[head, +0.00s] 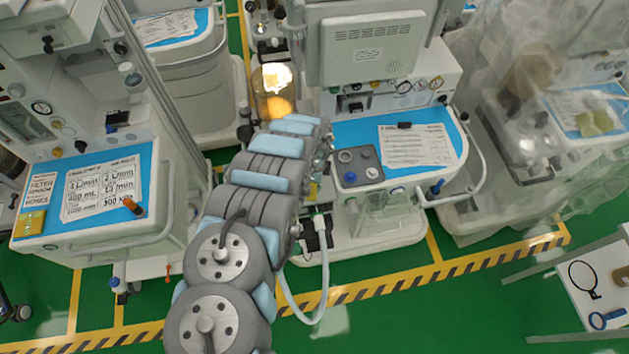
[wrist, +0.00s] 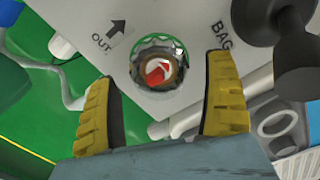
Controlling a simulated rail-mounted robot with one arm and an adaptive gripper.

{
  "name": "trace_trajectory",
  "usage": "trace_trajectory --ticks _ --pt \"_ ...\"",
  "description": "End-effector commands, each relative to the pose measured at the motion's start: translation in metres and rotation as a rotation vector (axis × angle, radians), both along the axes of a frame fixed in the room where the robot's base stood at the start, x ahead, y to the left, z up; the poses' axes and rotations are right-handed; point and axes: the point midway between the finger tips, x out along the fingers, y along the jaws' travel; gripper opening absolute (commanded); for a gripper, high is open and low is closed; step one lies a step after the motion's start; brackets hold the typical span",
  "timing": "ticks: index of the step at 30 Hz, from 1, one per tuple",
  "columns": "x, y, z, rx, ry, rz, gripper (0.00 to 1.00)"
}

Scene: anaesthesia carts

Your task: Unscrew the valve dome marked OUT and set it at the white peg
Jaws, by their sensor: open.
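The valve dome (wrist: 160,62) is a clear round cap with a ridged rim and a red and white piece inside. It sits on a pale panel beside an arrow and the label OUT (wrist: 104,42). My gripper (wrist: 162,70) is open, its yellow-padded fingers on either side of the dome in the wrist view, with visible gaps. In the head view my arm hides the gripper and dome. A grey tray (head: 358,168) on the cart's blue top carries a white ring, a whitish knob and a blue piece; I cannot tell which is the white peg.
The label BAG (wrist: 222,37) and a dark knob (wrist: 300,62) lie right of the dome. A paper sheet (head: 415,150) lies beside the tray. Another cart (head: 100,190) stands left, and a plastic-covered one (head: 535,140) right. A white hose (head: 322,270) hangs by my arm.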

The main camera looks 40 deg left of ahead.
Motion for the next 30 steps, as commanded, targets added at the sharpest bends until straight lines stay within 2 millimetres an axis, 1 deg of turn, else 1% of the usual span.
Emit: trace_trajectory --ticks 7,8,9,11,12,14,15,17,18,20,21,22,26,30 --pt "0.0004 0.0004 0.0002 0.001 -0.001 0.0 0.85" --pt "0.0005 0.0005 0.0003 0.001 -0.001 0.0 0.78" --pt "0.0005 0.0005 0.0003 0.001 -0.001 0.0 0.66" --pt "0.0006 0.0004 0.0003 0.001 -0.002 0.0 0.49" --pt "0.0006 0.0004 0.0003 0.001 -0.002 0.0 0.38" --pt "0.0006 0.0004 0.0003 0.001 -0.002 0.0 0.2" --pt "0.0006 0.0004 0.0003 0.001 -0.002 0.0 0.17" --pt "0.0006 0.0004 0.0003 0.001 -0.002 0.0 0.16" --pt "0.0006 0.0004 0.0003 0.001 -0.002 0.0 0.46" --pt "0.0006 0.0003 0.0002 0.001 -0.002 0.0 0.28" --pt "0.0006 0.0003 0.0002 0.001 -0.002 0.0 0.17" --pt "0.0006 0.0003 0.0002 0.001 -0.002 0.0 0.11" --pt "0.0014 0.0002 0.0004 0.001 -0.002 0.034 0.1" --pt "0.0033 0.0006 0.0008 0.002 -0.003 0.172 0.1"
